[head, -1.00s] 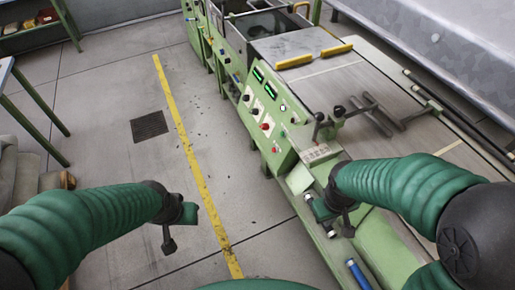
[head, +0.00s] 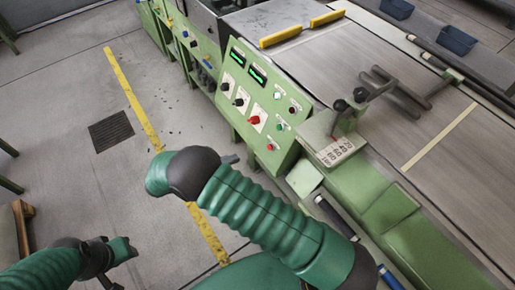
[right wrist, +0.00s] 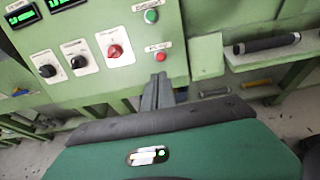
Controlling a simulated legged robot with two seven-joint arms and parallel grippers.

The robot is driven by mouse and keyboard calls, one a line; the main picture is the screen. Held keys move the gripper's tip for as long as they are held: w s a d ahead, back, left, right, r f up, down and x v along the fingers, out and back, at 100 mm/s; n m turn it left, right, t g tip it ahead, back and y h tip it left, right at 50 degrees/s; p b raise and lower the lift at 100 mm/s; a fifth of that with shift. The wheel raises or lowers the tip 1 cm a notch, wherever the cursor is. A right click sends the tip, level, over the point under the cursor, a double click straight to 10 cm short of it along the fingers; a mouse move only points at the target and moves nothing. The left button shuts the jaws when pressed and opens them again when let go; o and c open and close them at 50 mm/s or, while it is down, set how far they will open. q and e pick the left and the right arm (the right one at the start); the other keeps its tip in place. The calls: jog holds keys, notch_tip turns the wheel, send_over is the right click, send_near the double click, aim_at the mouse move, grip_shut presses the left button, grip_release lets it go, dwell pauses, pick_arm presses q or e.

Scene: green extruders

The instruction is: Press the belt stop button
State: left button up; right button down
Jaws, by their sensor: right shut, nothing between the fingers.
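The green control panel (head: 262,105) carries a small red button (head: 270,147) near its lower right corner. That button also shows in the right wrist view (right wrist: 160,57), below a green button (right wrist: 151,16); its label is too small to read surely. My right gripper (head: 232,159) is left of and below the red button in the head view, mostly hidden behind its wrist. In the right wrist view its closed, empty fingers (right wrist: 158,82) point up at the red button, with their tips just below it. Contact is not visible. My left gripper (head: 108,280) hangs low at the left, away from the panel.
A larger red knob (head: 254,120) and black knobs (head: 238,102) sit beside the button, below two lit displays (head: 247,65). Open floor with a yellow line (head: 130,95) lies left.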

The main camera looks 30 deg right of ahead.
jog(key=b, duration=0.1)
send_near(269, 147)
jog(key=x, duration=0.6)
jog(key=shift+a+f, duration=0.1)
jog(key=shift+f, duration=0.05)
pick_arm(q)
jog(key=shift+a+f, duration=0.3)
jog(key=shift+f, duration=0.4)
pick_arm(e)
jog(key=shift+d+f, duration=0.1)
jog(key=shift+d, duration=0.25)
pick_arm(q)
jog(key=shift+d, duration=0.15)
pick_arm(e)
jog(key=shift+d, duration=0.2)
